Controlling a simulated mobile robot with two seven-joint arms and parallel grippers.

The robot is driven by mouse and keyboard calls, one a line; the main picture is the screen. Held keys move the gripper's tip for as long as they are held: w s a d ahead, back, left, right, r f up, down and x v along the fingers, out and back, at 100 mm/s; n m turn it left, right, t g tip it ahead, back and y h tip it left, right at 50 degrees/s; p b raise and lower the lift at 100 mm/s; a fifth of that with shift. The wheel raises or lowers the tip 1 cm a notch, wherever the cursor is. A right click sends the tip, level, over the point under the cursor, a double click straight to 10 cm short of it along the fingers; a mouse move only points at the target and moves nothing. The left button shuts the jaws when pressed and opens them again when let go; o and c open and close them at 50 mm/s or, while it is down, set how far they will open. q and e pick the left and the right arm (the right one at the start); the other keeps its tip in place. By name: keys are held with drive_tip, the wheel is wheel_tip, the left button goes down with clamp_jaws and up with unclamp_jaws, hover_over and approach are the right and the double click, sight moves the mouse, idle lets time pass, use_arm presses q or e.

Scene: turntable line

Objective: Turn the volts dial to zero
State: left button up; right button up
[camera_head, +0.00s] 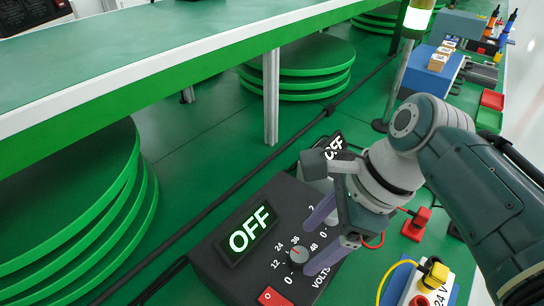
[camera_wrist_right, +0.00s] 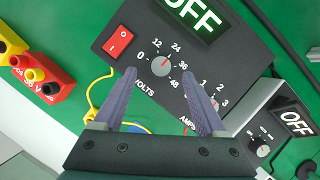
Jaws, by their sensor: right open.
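The volts dial (camera_head: 299,254) is a small round grey knob on a dark power supply box (camera_head: 225,268); its scale runs 0, 12, 24, 36, 48. In the right wrist view the volts dial (camera_wrist_right: 160,66) shows clearly between the fingertips; I cannot surely read where its pointer stands. My right gripper (camera_head: 307,248) is open, its two purple fingers over the box front on either side of the dial. In the wrist view the right gripper (camera_wrist_right: 157,73) has a gap between each tip and the knob. The lit display (camera_head: 253,229) reads OFF. My left gripper is out of view.
A red rocker switch (camera_head: 272,297) sits beside the dial. A second box with an OFF display (camera_head: 334,148) stands behind the arm. Red and yellow sockets (camera_head: 432,277) with cables are at right. Green discs (camera_head: 300,70) are stacked under the shelf.

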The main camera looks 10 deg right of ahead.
sight(300, 254)
drive_tip(key=shift+b+x, duration=0.6)
drive_tip(key=shift+x, duration=1.3)
clamp_jaws()
